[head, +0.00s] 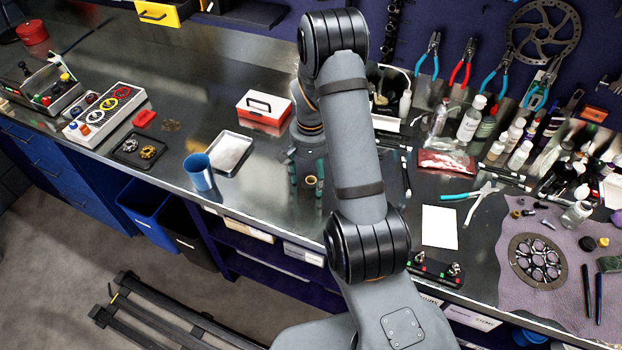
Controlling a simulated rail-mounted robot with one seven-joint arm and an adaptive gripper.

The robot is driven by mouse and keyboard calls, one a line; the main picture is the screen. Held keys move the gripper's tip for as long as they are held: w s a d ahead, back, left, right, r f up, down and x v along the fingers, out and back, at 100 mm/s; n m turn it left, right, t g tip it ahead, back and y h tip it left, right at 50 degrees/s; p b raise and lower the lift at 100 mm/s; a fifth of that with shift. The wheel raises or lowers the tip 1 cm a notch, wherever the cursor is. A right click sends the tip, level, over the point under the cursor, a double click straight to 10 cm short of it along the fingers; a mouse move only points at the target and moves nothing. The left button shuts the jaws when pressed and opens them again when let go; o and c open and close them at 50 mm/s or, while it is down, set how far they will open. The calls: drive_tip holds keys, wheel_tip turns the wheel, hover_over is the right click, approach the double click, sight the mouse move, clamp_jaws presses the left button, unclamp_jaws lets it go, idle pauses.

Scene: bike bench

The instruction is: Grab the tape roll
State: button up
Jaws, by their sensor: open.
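A small tan ring that looks like the tape roll (310,181) lies on the metal bench near its front edge, in the middle of the head view. My gripper (306,176) points down over this spot. Its two dark fingers are open and show on either side of the ring in the picture. I cannot tell how high the fingertips are above the bench, or whether they touch the ring. My arm hides part of the bench to the right.
To the left are a blue cup (200,173), a silver tray (231,154) and a red-and-white box (264,110). The bench's front edge runs just below the ring.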

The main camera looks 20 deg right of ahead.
drive_tip(key=shift+c, duration=1.4)
drive_tip(key=c, duration=0.8)
drive_tip(key=shift+c, duration=0.3)
